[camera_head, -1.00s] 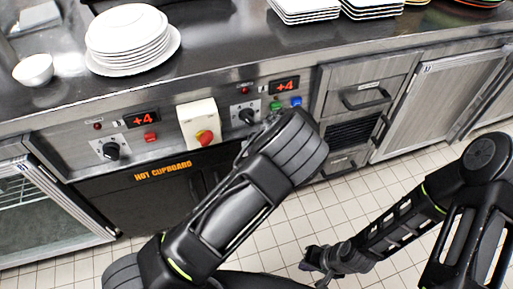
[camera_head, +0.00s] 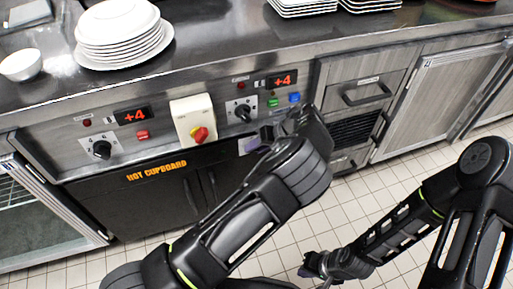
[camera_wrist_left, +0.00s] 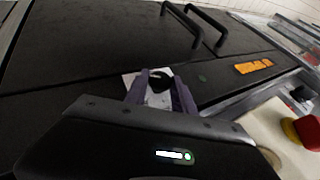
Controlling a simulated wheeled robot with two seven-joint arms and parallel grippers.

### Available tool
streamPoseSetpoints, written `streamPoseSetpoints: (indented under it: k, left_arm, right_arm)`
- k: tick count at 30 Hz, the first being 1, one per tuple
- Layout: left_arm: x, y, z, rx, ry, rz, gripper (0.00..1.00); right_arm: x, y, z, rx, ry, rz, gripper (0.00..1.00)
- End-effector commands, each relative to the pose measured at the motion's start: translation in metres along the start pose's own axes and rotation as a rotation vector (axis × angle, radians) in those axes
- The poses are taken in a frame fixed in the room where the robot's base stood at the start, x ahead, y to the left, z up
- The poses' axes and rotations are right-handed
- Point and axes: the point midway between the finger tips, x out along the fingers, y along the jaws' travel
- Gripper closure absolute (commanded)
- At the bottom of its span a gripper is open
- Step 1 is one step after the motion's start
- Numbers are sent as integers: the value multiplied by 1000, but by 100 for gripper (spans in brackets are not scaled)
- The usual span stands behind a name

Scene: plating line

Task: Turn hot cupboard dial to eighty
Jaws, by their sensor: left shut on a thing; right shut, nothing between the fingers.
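The hot cupboard dial is a black knob (camera_wrist_left: 161,79) on a white plate (camera_wrist_left: 130,78), set on the dark cupboard front. In the head view only an edge of this plate (camera_head: 246,146) shows; the knob is hidden there by my left gripper (camera_head: 262,143). In the left wrist view the purple fingers of my left gripper (camera_wrist_left: 161,95) are on both sides of the knob, shut on it. Its pointer and scale cannot be read. The orange HOT CUPBOARD label (camera_head: 157,172) is left of it in the head view. My right gripper (camera_head: 309,265) is shut and empty, low over the floor.
Above are two other black dials (camera_head: 102,150) (camera_head: 242,112) with red +4 displays, and a red-and-yellow switch (camera_head: 200,135) on a cream box. Cupboard handles (camera_head: 191,195) are close to my left arm. Plates (camera_head: 120,35) stand on the counter.

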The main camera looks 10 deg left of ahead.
Motion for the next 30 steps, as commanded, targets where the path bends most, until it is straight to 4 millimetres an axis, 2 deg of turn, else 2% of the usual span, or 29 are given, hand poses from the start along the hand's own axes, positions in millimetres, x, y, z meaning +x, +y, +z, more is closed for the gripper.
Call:
streamPoseSetpoints:
  k: [1,2,8,20,30]
  left_arm:
    - [2,0,2,1,-5,-1,100]
    - [2,0,2,1,-6,-1,67]
    - [2,0,2,1,-4,-1,51]
    - [-6,0,1,0,-2,1,49]
    - [-57,1,1,2,-2,3,49]
  right_arm:
    - [0,0,0,0,0,0,100]
    - [0,0,0,0,0,0,100]
    - [0,0,0,0,0,0,100]
    - [0,0,0,0,0,0,100]
    - [-1,0,0,0,0,0,100]
